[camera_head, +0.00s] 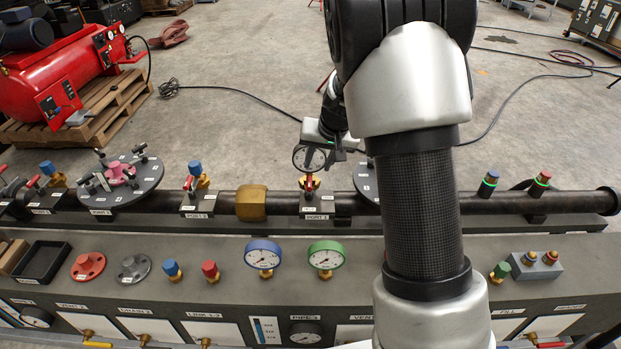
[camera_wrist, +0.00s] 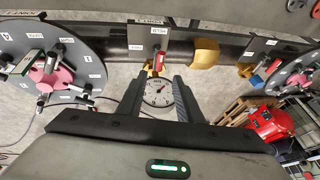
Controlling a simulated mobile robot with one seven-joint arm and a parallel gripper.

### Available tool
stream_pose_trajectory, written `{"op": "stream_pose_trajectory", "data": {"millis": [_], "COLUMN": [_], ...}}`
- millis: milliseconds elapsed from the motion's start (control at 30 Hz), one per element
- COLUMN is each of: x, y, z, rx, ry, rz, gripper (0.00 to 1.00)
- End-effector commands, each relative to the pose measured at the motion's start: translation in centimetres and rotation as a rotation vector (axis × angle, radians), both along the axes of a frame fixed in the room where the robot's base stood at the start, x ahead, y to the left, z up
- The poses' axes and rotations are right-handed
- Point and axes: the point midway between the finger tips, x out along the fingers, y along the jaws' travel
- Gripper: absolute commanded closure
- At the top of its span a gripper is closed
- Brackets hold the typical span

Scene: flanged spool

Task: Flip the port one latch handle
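Port 1 (camera_head: 318,217) is on the dark pipe, with a brass fitting and a red latch handle (camera_head: 309,183). The red handle also shows in the wrist view (camera_wrist: 161,59), just beyond my fingertips. A white-faced gauge (camera_head: 308,160) stands above the fitting. It also shows between my fingers in the wrist view (camera_wrist: 158,94). My gripper (camera_wrist: 159,80) has its fingers apart, one on each side of the gauge; I see no clear contact. In the head view my gripper (camera_head: 326,145) is just above port 1, partly hidden behind the gauge.
Port 2 (camera_head: 197,215), with a blue cap and red handle, lies left along the pipe. A brass-coloured block (camera_head: 251,203) sits between the ports. A round flange plate (camera_head: 121,185) stands farther left. Blue (camera_head: 263,255) and green (camera_head: 326,256) gauges stand on the front bench.

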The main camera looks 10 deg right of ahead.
Motion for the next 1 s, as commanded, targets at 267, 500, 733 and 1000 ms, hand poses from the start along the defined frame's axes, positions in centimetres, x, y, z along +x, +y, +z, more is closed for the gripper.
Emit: {"op": "stream_pose_trajectory", "data": {"millis": [267,500,733,1000], "x": [2.5,4.0,4.5,4.5], "y": [0.6,1.0,1.1,1.1], "z": [-5.7,-9.0,-9.9,-9.9], "rx": [0.0,0.0,0.0,0.0], "ry": [0.003,0.001,-0.001,-0.001], "rz": [-0.001,0.0,-0.001,0.0], "gripper": [0.68,0.68,0.68,0.76]}}
